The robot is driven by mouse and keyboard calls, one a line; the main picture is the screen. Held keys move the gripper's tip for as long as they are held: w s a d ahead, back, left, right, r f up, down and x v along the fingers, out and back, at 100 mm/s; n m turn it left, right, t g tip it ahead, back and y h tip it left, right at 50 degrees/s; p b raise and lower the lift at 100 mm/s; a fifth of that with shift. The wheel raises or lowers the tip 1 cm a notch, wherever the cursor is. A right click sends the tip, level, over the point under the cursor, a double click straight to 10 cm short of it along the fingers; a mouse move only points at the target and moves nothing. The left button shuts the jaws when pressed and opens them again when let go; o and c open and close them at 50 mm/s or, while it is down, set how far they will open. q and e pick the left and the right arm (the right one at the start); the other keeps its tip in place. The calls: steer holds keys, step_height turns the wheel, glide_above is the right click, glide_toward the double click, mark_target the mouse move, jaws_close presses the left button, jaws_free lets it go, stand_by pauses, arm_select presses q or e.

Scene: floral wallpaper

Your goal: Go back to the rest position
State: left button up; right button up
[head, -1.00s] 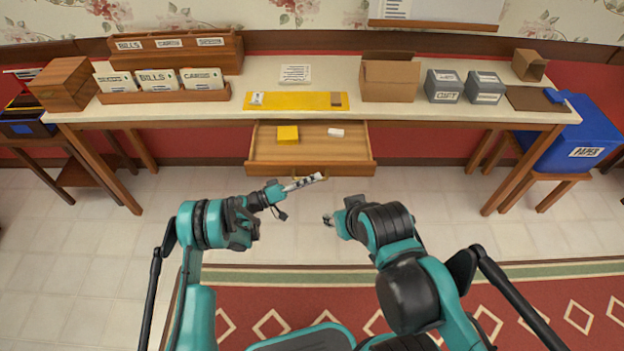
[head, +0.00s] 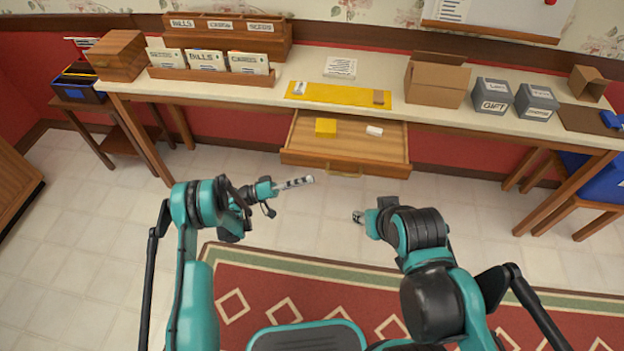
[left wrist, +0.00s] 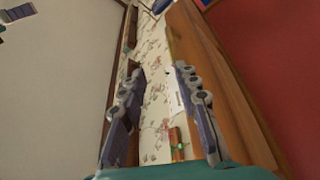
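My left gripper (head: 295,183) is in front of the desk, below the open drawer in the head view, with nothing seen held. In the left wrist view its two fingers (left wrist: 160,105) stand apart with an empty gap between them. My right gripper (head: 358,217) is low in the head view, right of the left one and clear of the drawer. It is small and partly hidden by its own arm, so I cannot tell its finger state. Both arms are bent in front of my body, apart from the furniture.
The desk (head: 240,98) has an open drawer (head: 345,158) holding a yellow block (head: 326,126) and a white piece (head: 374,131). A cardboard box (head: 437,84), grey boxes and a file rack stand on top. Clear tiled floor and a red rug (head: 265,285) lie before it.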

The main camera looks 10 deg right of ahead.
stand_by(0.4)
arm_select(q)
steer(key=w+r+n+t+y, duration=0.25)
steer(key=r+y, duration=0.25)
steer(key=r, duration=0.5)
steer(key=s+a+r+n+y, duration=0.2)
steer(key=s+a+r+y, duration=0.25)
steer(key=r, duration=0.25)
steer(key=s+a+r+t+y, duration=0.1)
steer(key=s+a+t+y, duration=0.1)
steer(key=s+a+y, duration=0.3)
steer(key=s+a+r+n+t+y, duration=0.1)
steer(key=s+a+y, duration=0.5)
steer(key=s+a, duration=0.7)
steer(key=s, duration=0.5)
steer(key=shift+a+t, duration=0.2)
steer(key=shift+t, duration=0.15)
